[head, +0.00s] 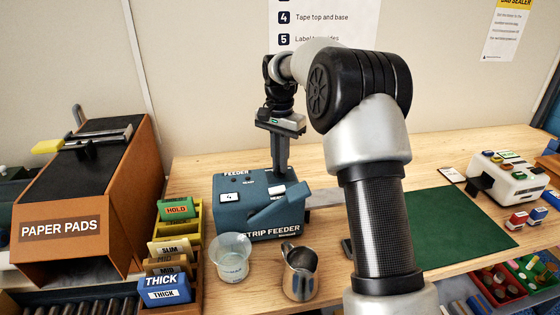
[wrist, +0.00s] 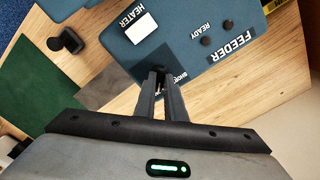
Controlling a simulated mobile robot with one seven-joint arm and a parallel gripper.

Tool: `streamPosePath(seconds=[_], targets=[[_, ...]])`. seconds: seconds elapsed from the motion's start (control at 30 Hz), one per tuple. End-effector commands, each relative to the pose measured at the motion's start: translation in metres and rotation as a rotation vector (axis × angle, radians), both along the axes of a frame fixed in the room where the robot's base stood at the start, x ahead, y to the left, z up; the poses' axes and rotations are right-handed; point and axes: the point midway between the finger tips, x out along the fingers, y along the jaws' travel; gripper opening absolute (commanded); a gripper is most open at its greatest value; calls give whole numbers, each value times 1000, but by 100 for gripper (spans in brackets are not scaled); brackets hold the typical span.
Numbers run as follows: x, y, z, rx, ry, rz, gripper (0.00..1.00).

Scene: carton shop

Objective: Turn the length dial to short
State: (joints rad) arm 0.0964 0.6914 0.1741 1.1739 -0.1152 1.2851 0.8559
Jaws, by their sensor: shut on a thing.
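The strip feeder (head: 240,222) is a blue-grey machine on the wooden bench, left of centre in the head view. It fills the top of the wrist view (wrist: 190,30), upside down, with FEEDER, READY and HEATER lettering. My gripper (head: 280,172) points down onto the feeder's top. In the wrist view my gripper's fingertips (wrist: 160,72) are close together on a small dark part, the length dial, beside lettering that starts "SHO". The fingers hide most of the dial and the lettering, so I cannot tell its setting.
A clear beaker (head: 231,262) and a metal jug (head: 299,274) stand in front of the feeder. The paper pads box (head: 85,205) and card holders (head: 168,272) are at left. A green mat (head: 455,225) lies at right, before a white machine (head: 508,178).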

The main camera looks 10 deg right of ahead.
Motion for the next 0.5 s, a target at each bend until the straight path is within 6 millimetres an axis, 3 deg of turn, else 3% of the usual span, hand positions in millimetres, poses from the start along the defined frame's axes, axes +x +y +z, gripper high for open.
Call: streamPosePath(seconds=[0.27,0.5], targets=[[0,0,2,-1,2,54,0],[0,0,4,0,1,208,0]])
